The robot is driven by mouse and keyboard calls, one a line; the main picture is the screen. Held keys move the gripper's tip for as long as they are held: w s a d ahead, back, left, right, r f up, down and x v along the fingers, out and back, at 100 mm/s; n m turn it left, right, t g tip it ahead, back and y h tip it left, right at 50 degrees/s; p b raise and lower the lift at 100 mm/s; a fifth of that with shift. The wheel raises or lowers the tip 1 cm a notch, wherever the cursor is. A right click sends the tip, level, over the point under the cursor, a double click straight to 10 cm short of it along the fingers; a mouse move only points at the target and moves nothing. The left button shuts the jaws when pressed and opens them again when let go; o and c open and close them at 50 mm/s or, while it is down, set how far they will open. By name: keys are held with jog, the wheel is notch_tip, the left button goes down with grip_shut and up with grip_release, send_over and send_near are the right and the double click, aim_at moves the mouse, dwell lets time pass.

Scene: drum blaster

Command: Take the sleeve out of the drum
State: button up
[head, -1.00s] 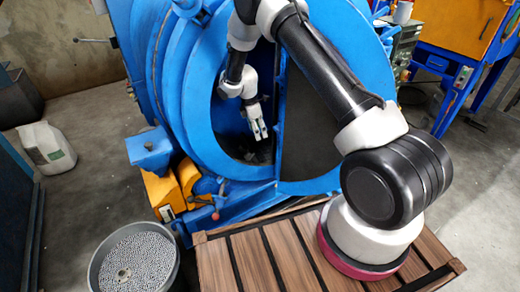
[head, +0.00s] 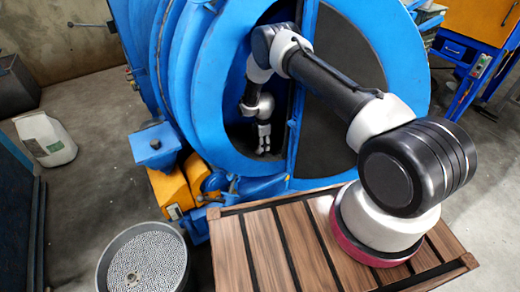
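The blue drum (head: 207,100) stands open at the front, with a dark interior. My arm reaches from the right into the left part of its opening. My gripper (head: 264,151) points down inside, low in the opening near the bottom rim. Its fingers are small and dark here, so I cannot tell whether they are open or shut, or whether anything is between them. I cannot make out the sleeve; the drum's floor is in shadow and partly hidden by the lower rim.
A blue upright edge (head: 297,115) divides the opening, with a dark panel to its right. A round grey tub (head: 103,258) with a perforated or beaded surface stands at lower left. A slatted wooden platform (head: 290,240) lies in front. A white bag (head: 45,138) stands far left.

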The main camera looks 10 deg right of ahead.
jog(key=shift+f, duration=0.85)
jog(key=shift+s, duration=0.15)
jog(key=c, duration=1.3)
